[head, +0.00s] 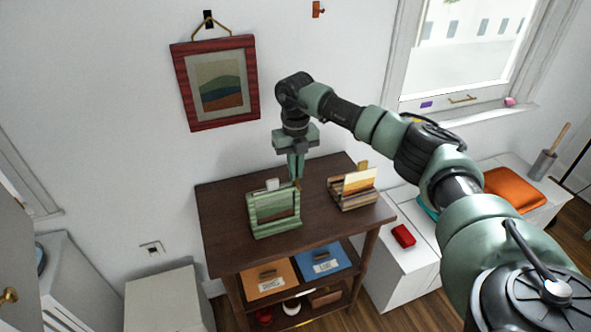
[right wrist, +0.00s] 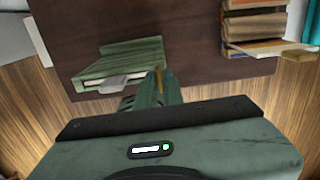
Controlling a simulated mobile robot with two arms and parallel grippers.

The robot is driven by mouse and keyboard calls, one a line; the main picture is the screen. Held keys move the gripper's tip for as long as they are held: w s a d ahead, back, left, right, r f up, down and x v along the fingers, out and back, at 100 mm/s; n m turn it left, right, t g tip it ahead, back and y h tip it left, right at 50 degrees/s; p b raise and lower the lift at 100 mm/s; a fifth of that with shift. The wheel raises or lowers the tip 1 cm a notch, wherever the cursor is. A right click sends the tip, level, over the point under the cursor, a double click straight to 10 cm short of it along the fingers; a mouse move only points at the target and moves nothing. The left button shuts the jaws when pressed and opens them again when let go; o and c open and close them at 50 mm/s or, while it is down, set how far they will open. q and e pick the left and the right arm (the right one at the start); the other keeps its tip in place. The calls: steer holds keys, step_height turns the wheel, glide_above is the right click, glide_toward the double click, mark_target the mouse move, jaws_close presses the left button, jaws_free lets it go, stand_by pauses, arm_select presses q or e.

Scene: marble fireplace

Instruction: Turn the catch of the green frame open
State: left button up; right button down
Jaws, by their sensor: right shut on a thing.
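The green frame (head: 273,226) stands upright on the dark wooden table. In the right wrist view the green frame (right wrist: 118,60) is seen from above, with a grey piece (right wrist: 120,84) at its edge. A small brass-brown catch (right wrist: 160,77) sticks up at one end of the frame. My right gripper (head: 296,176) reaches down to the frame's top right corner. In the right wrist view the right gripper (right wrist: 154,92) is shut on the catch; its fingers hide part of it. My left gripper is not in view.
A rack of books or cards (head: 352,188) stands right of the frame on the table (head: 226,222). A red-framed picture (head: 180,88) hangs on the wall behind. Orange and blue boxes (head: 322,262) sit on the shelf below. The table's left part is clear.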

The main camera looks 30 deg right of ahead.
steer(key=c, duration=1.5)
jaws_free()
steer(key=shift+c, duration=0.2)
step_height(320, 180, up, 7)
steer(key=shift+f+b, duration=0.1)
steer(key=shift+b, duration=0.85)
steer(key=shift+r, duration=0.55)
